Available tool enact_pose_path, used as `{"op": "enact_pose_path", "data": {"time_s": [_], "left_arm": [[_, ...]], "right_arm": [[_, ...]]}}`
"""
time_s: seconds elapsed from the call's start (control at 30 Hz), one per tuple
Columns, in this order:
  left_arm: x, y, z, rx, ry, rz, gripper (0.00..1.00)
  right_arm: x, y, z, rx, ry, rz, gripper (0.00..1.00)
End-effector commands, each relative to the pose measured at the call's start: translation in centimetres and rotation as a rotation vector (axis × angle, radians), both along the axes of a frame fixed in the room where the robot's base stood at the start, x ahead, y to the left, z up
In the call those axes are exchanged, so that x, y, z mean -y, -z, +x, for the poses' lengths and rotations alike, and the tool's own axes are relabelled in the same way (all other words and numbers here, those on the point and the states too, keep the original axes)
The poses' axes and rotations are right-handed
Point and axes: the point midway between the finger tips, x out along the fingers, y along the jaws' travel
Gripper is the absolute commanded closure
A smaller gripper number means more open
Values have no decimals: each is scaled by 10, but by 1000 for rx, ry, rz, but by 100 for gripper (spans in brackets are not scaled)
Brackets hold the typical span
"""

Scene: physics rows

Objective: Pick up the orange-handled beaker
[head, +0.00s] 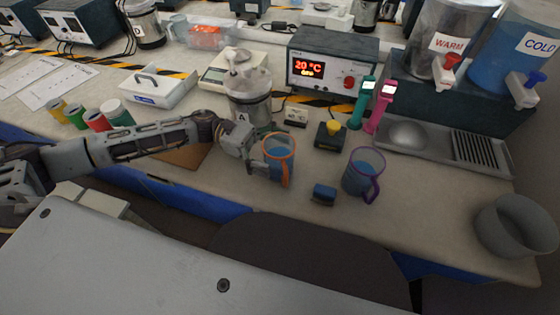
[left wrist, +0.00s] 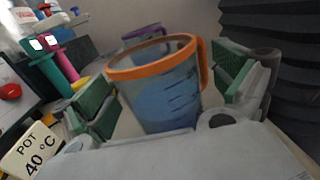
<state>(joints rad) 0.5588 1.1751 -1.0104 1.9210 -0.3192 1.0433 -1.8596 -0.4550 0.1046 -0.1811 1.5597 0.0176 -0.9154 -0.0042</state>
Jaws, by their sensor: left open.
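The orange-handled beaker (head: 279,158) stands upright on the bench in the head view, with an orange rim and handle and blue liquid inside. In the left wrist view the beaker (left wrist: 160,88) shows between the two green-padded fingers, its handle toward the right finger. My left gripper (head: 256,160) is at the beaker's left side in the head view. It also shows in the left wrist view (left wrist: 165,95), open, with the fingers on either side of the beaker. I cannot tell whether a pad touches it. My right gripper is not in view.
A metal pot (head: 247,88) marked A stands behind the gripper. A yellow-buttoned box (head: 331,134) and a heater display (head: 330,68) are behind. A grey bin (head: 515,226) is far right.

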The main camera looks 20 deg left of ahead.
Motion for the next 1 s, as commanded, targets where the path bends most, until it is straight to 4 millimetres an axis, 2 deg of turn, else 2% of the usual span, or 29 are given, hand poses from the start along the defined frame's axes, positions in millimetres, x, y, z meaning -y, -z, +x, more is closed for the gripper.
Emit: {"op": "enact_pose_path", "data": {"time_s": [0.17,0.63,1.0], "left_arm": [[10,0,-1,0,0,1,3],[10,0,-2,0,-1,1,4],[10,0,-2,0,-1,1,52]], "right_arm": [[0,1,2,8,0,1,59],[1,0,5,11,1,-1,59],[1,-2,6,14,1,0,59]]}}
